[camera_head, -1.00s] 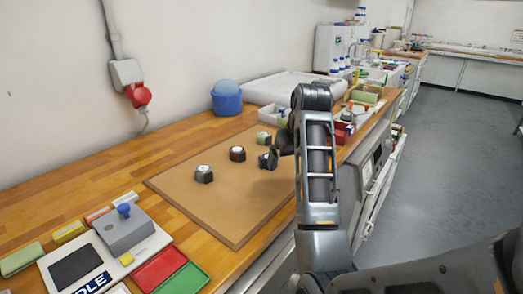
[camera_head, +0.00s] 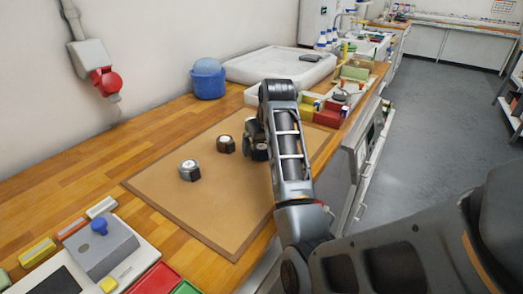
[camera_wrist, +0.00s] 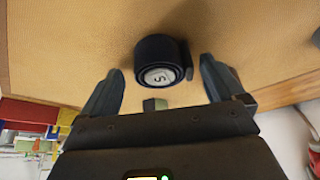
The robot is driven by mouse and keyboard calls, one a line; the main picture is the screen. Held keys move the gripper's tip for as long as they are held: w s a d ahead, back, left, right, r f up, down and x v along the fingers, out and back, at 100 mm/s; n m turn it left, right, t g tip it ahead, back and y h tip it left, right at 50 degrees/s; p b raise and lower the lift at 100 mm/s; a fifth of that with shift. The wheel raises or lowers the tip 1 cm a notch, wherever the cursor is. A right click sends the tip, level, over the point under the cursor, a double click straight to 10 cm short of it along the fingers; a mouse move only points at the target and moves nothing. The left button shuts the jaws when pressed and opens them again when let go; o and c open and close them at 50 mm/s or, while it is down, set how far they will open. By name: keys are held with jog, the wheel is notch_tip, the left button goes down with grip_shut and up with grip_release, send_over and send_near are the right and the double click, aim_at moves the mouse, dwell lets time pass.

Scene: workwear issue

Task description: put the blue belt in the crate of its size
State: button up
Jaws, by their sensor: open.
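The blue belt (camera_wrist: 152,52) is a dark navy roll in the wrist view, with a white round label whose mark looks like an S. It lies on the brown mat (camera_wrist: 60,60) between the spread fingers of my gripper (camera_wrist: 160,66), which is open with a gap on each side. In the head view the belt (camera_head: 260,152) is partly hidden by my arm. Red (camera_head: 328,115) and yellow (camera_head: 309,101) crates stand beyond the mat; their size marks are not readable.
A brown belt (camera_head: 226,145) and a black belt (camera_head: 189,172) lie left of the blue one. A blue tub (camera_head: 208,80) and a white tray (camera_head: 285,65) stand behind. A scale (camera_head: 100,248) is at the front left. The mat's front is clear.

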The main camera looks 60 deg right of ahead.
jog(key=shift+w+d+f, duration=0.15)
jog(key=shift+f, duration=0.4)
jog(key=shift+c, duration=0.4)
jog(key=c, duration=1.1)
jog(key=shift+c, duration=0.6)
jog(key=shift+r, duration=0.15)
